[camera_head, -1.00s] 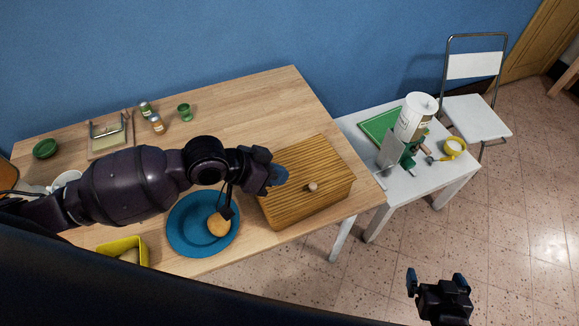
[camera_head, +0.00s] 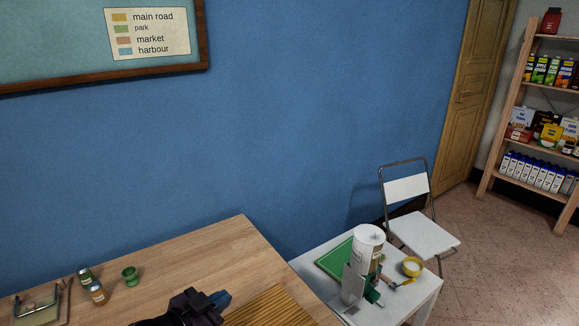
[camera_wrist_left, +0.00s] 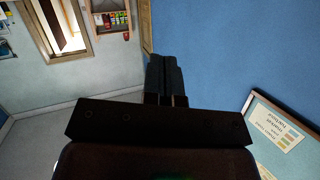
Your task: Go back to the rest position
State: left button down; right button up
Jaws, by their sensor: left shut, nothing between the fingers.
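Most of my left arm is below the head view's edge. My right gripper is out of view.
A white side table (camera_head: 400,307) holds a green board (camera_head: 335,260) and a white canister (camera_head: 368,248). A white folding chair (camera_head: 422,232) stands behind it. A stocked shelf (camera_head: 535,113) is at the far right.

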pick_arm(q)
jog(key=s+a+f+n+y, duration=0.2)
jog(key=s+a+f, duration=0.2)
jog(key=f, duration=0.1)
jog(key=s+a+f+n+y, duration=0.3)
jog(key=s+a+f, duration=0.1)
jog(key=f, duration=0.1)
jog(key=s+a+f+n+y, duration=0.2)
jog(key=s+a+f+y, duration=0.1)
jog(key=s+a+f, duration=0.1)
jog(key=shift+s+a+f+t, duration=0.3)
jog(key=shift+a+f+t, duration=0.1)
jog(key=shift+a+f, duration=0.1)
jog(key=shift+n+g+y, duration=0.3)
jog(key=shift+n+g, duration=0.3)
jog(key=shift+n, duration=0.1)
jog(key=s+f, duration=0.2)
jog(key=s, duration=0.1)
jog(key=s+f, duration=0.1)
jog(key=s, duration=0.1)
jog(key=shift+s+a+f+b, duration=0.15)
jog(key=shift+s+a+b, duration=0.15)
jog(key=shift+a, duration=0.1)
